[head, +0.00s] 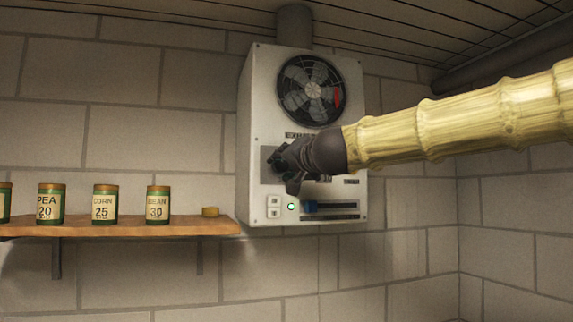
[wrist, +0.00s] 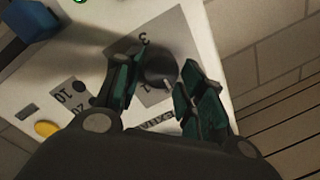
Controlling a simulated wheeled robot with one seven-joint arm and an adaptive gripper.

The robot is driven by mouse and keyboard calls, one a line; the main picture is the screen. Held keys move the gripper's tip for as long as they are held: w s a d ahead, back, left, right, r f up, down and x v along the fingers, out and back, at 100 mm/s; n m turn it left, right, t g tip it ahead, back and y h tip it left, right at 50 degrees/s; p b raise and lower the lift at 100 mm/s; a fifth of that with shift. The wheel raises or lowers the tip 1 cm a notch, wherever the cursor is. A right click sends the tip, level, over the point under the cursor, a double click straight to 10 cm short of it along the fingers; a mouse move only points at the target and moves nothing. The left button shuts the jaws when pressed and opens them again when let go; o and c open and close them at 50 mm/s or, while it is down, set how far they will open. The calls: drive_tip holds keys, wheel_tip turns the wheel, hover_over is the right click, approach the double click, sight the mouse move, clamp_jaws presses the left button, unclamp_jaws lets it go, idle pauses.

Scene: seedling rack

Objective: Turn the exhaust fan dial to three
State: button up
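The exhaust fan dial (wrist: 160,70) is a dark round knob on a grey plate of the white control box. In the wrist view the plate shows a "3" above the dial and what looks like a "1" just beside it. A small pale mark shows at the dial's lower edge; its exact setting is hard to read. My gripper (wrist: 158,75) has its two fingers on either side of the dial, with small gaps seeming to show. In the head view my gripper (head: 287,164) is at the box front and hides the dial.
The white box (head: 256,110) is on a block wall, with a fan (head: 311,90) above the dial. Below are white switches, a green light (head: 291,207) and a blue slider (head: 311,206). A wooden shelf (head: 120,226) with several seed tins is at left.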

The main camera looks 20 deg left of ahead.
drive_tip(key=c, duration=0.4)
